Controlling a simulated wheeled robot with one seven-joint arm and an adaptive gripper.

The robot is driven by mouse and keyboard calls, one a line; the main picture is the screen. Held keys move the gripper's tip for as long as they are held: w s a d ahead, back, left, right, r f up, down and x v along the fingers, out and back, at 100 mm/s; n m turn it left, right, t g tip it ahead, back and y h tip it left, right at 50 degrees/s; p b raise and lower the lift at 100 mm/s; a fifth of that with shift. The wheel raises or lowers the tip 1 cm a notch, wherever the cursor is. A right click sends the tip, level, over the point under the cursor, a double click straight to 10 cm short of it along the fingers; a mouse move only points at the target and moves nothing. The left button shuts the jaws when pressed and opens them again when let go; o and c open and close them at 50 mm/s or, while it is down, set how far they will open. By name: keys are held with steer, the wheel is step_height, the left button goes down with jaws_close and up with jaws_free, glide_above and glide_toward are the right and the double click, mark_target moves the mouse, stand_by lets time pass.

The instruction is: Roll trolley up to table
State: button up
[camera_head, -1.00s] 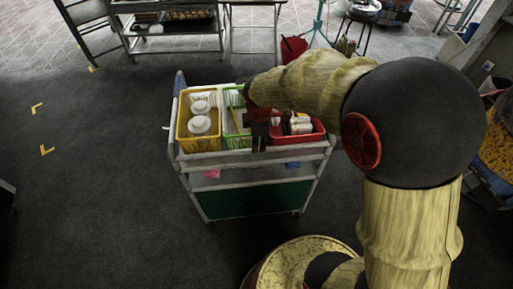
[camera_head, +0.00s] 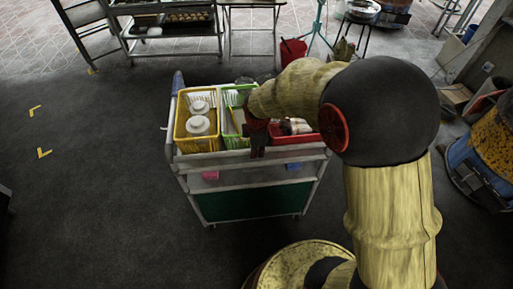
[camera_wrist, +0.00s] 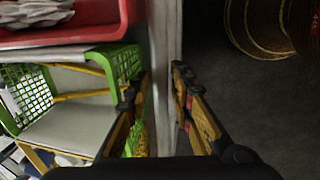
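The grey trolley (camera_head: 255,173) stands upright at the middle of the head view, with baskets on its top and a green lower panel. My gripper (camera_head: 256,152) is at its near top edge, in front of the green basket (camera_head: 233,97). In the wrist view my gripper (camera_wrist: 156,82) has its fingers apart, one on each side of the trolley's pale edge (camera_wrist: 163,40). I see no clear squeeze on the edge. A metal-legged table (camera_head: 252,4) is at the back, its top mostly cut off by the frame; I cannot tell if it is the task's table.
A yellow basket (camera_head: 183,132) holds white dishes; a red basket (camera_head: 296,138) is partly behind my arm. A metal rack (camera_head: 170,30) stands behind, left of the back table. A red bucket (camera_head: 292,50) and stand are behind right. A blue-yellow barrel (camera_head: 470,165) is at right.

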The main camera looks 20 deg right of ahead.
jaws_close()
steer(key=shift+w, duration=0.15)
stand_by(0.5)
